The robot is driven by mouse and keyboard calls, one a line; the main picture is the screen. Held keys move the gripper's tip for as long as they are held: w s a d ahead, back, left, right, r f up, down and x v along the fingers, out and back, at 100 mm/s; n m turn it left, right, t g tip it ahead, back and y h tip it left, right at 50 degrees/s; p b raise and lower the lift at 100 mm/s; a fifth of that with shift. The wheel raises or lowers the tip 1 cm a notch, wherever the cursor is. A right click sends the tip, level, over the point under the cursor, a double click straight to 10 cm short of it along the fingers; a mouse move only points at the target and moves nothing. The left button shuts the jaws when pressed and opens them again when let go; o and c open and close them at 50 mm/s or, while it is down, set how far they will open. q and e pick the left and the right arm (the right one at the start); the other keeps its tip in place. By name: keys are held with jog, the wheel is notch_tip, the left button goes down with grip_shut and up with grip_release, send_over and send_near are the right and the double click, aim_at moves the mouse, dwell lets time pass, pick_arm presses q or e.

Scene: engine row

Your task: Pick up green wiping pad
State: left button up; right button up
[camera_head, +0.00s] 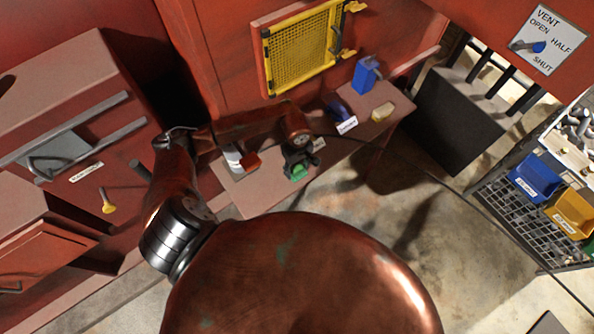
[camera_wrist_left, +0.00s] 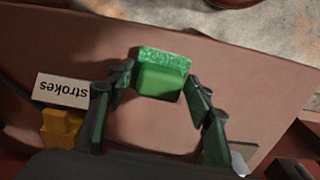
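The green wiping pad (camera_head: 298,173) lies on the reddish shelf, partly covered by my left gripper (camera_head: 299,163) in the head view. In the left wrist view, the pad (camera_wrist_left: 162,75) shows a speckled edge strip and a smoother green body. The two fingers of my left gripper (camera_wrist_left: 160,86) stand apart on either side of the pad, with their tips near its sides. I see no clear grip on it; whether a tip touches it is hard to tell. My right gripper is in neither view.
On the shelf (camera_head: 248,198) stand a white and red container (camera_head: 240,161), a blue box (camera_head: 366,75) and a cream lump (camera_head: 382,112). A "strokes" label (camera_wrist_left: 62,91) and a yellow piece (camera_wrist_left: 62,128) lie beside the gripper. A yellow mesh panel (camera_head: 302,48) is behind.

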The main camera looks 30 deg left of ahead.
aim_at(297, 168)
pick_arm(q)
jog(key=c, duration=1)
jog(key=shift+o, duration=0.2)
jog(key=shift+r, duration=0.4)
notch_tip(297, 168, up, 2)
jog(key=shift+r+b, duration=0.15)
jog(key=shift+b, duration=0.35)
jog(key=s+d+r+b, duration=0.1)
jog(key=s+d+r, duration=0.3)
jog(key=d+r, duration=0.6)
jog(key=d, duration=0.3)
jog(key=shift+d+b, duration=0.2)
jog(key=shift+b, duration=0.2)
